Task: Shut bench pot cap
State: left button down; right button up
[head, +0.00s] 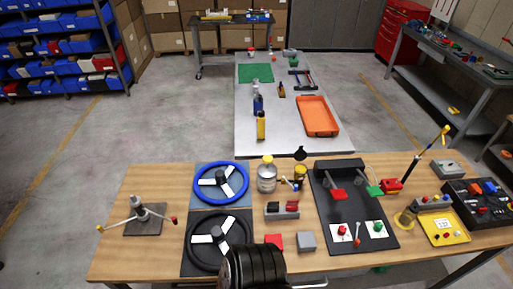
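A silver pot (267,181) stands upright on the near wooden bench, right of the blue steering wheel. A yellow top piece (267,159) sits at its upper end; I cannot tell whether it is seated or loose. A small yellow pot-like thing (300,171) stands to its right. A dark round piece with a small knob (300,153) shows just behind that, at the bench's back edge; I cannot tell whether it is a raised cap joined to the yellow thing.
The bench (138,262) also holds a blue steering wheel (201,197), a black panel (332,232) and a yellow tray (461,237). The bench's left front is mostly clear. A pale table (285,95) stands behind.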

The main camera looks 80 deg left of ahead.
aim_at(300, 155)
jog(key=k, duration=0.7)
jog(key=u, duration=1.2)
jog(key=i, duration=0.4)
jog(key=u, duration=0.05)
